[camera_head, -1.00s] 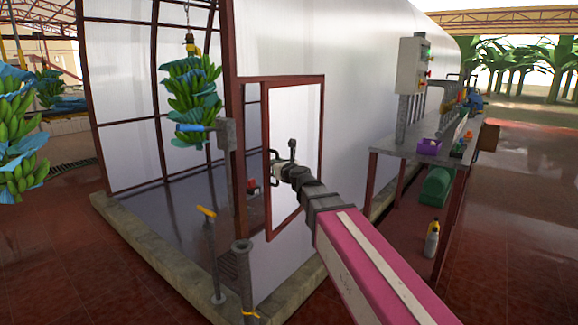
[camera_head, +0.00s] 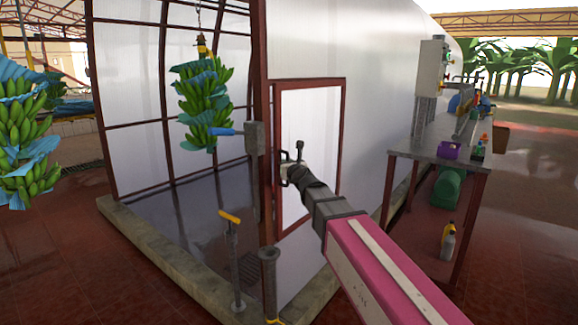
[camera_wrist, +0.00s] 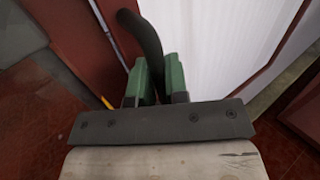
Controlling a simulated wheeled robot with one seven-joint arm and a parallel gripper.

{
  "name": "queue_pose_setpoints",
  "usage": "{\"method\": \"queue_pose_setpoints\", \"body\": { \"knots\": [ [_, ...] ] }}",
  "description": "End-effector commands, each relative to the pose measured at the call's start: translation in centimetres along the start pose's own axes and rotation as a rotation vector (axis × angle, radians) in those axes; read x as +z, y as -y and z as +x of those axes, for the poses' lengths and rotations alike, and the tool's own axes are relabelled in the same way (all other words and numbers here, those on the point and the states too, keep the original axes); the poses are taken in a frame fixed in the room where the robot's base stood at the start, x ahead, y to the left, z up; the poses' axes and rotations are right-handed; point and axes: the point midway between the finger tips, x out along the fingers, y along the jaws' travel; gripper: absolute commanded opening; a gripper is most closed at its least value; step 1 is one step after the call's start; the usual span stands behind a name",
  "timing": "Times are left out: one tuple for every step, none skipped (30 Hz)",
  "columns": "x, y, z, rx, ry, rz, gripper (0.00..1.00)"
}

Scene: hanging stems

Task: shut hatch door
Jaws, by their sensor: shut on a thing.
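The hatch door (camera_head: 315,112) is a white panel in a red frame on the side of the white-walled enclosure. Its left edge sits close to the red corner post (camera_head: 261,110), and the door looks almost flush with the wall. I cannot tell whether it is fully closed. My gripper (camera_head: 286,173) is at the door's left edge, shut on the dark handle. In the wrist view the curved handle (camera_wrist: 146,42) runs between the green fingers (camera_wrist: 158,85). The fingers hide the handle's lower part.
A grey bench (camera_head: 440,150) with a control box (camera_head: 431,68) stands right of the door. A low concrete kerb (camera_head: 160,245) and posts with a yellow-handled valve (camera_head: 230,217) stand front left. Banana bunches (camera_head: 203,105) hang inside the enclosure and at far left.

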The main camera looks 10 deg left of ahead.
Motion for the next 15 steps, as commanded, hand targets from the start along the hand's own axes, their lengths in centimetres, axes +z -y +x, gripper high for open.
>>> {"method": "queue_pose_setpoints", "body": {
  "knots": [
    [0.01,-0.42,0.69,0.009,-0.004,-0.007,0.0],
    [0.01,-0.46,0.73,0.01,-0.004,-0.007,0.0],
    [0.02,-0.5,0.78,0.01,-0.004,-0.006,0.0],
    [0.02,-0.53,0.81,0.011,-0.004,-0.006,0.0],
    [0.02,-0.56,0.84,0.011,-0.005,-0.006,0.0],
    [0.02,-0.59,0.86,0.012,-0.005,-0.006,0.0],
    [0.02,-0.61,0.88,0.013,-0.005,-0.006,0.0],
    [0.02,-0.63,0.89,0.013,-0.005,-0.006,0.0],
    [0.02,-0.65,0.92,0.014,-0.005,-0.006,0.0],
    [0.02,-0.67,0.93,0.014,-0.005,-0.006,0.0],
    [0.02,-0.68,0.93,0.014,-0.005,-0.006,0.0],
    [0.02,-0.7,0.94,0.014,-0.005,-0.006,0.0],
    [0.03,-0.71,0.95,0.014,-0.005,-0.006,0.0],
    [0.03,-0.72,0.95,0.014,-0.005,-0.006,0.21],
    [0.03,-0.73,0.95,0.014,-0.005,-0.006,0.34]
  ]
}}
